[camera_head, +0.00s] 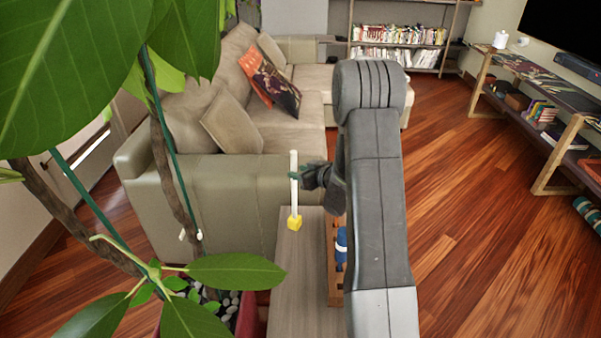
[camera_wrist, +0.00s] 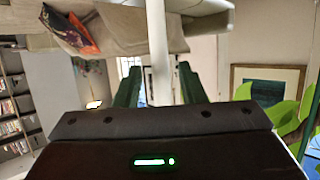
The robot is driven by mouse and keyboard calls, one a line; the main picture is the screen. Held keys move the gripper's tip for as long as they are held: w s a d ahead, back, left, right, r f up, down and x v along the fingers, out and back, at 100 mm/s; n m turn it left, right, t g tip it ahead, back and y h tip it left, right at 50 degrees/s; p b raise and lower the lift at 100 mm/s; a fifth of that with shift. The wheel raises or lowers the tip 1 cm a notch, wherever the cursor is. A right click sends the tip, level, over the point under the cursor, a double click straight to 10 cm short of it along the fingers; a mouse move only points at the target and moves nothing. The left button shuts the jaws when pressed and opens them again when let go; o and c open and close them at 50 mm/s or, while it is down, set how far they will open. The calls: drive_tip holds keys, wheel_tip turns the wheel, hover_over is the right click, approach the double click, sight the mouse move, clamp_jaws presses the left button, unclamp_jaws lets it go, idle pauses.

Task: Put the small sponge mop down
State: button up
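The small sponge mop has a thin white handle (camera_head: 294,177) and a yellow sponge head (camera_head: 294,223). It stands about upright, sponge end down, at the far left corner of the wooden table (camera_head: 301,268). The sponge appears to meet the tabletop, but I cannot be sure of contact. My gripper (camera_head: 299,174) reaches in from the right at the middle of the handle. In the wrist view the handle (camera_wrist: 158,50) runs between my green fingertips, with a narrow gap on each side. The fingers look open around it. The sponge is hidden in that view.
A wooden crate (camera_head: 335,284) with a blue item (camera_head: 341,246) stands on the table, right of the mop, partly behind my arm. The beige sofa (camera_head: 238,197) is close behind. A leafy plant (camera_head: 235,271) crowds the left. The tabletop left of the crate is clear.

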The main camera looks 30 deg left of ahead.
drive_tip(key=shift+r, duration=0.15)
drive_tip(key=b+v, duration=0.1)
drive_tip(key=v, duration=1.1)
drive_tip(key=w+a, duration=0.3)
drive_tip(key=a, duration=0.7)
drive_tip(key=shift+a+f+p, duration=0.35)
drive_tip(key=shift+p, duration=0.1)
